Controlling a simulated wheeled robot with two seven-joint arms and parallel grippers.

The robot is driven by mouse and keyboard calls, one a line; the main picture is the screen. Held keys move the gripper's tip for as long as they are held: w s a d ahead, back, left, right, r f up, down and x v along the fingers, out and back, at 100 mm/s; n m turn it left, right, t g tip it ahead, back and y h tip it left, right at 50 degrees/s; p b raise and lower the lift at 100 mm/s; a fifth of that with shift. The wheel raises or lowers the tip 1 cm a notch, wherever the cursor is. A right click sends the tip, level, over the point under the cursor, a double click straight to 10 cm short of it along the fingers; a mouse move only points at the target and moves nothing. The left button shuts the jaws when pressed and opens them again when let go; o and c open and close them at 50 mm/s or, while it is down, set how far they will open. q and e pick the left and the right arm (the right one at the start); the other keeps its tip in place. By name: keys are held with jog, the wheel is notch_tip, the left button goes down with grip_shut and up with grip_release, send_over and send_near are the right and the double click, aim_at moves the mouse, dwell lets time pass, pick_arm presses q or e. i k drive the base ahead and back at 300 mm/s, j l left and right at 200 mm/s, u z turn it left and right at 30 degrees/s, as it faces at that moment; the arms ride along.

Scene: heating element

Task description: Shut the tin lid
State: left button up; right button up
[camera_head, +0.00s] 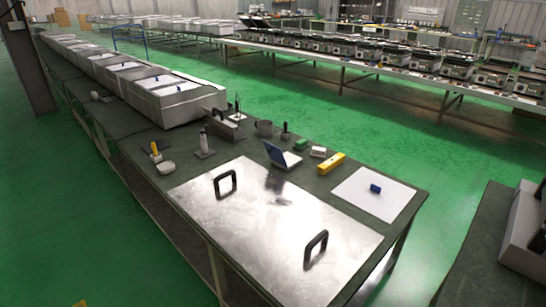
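A small light tin (287,158) stands on the dark green table, just behind the far edge of a shiny metal sheet. Its bluish lid (273,152) is raised and tilted up on the left side, so the tin looks open. Its inside is too small to make out. Neither of my grippers shows in the head view.
The metal sheet (265,225) has two black handles, one (226,183) left and one (316,249) near. Close to the tin are a green block (301,144), a white block (318,152), a yellow block (331,164) and a dark mug (265,128). White paper (358,200) carries a blue block (375,189).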

aim_at(275, 154)
jog(key=i+j+z, duration=0.1)
jog(key=z, duration=1)
jog(key=j+z, duration=0.3)
jog(key=j, duration=0.3)
jog(key=j+z, duration=0.3)
jog(key=j, duration=0.25)
jog(key=k+j+z, duration=0.1)
jog(key=j+z, duration=0.2)
jog(key=j, duration=0.3)
jog(key=k+j+z, duration=0.15)
jog(key=j+z, duration=0.15)
jog(key=j, duration=0.25)
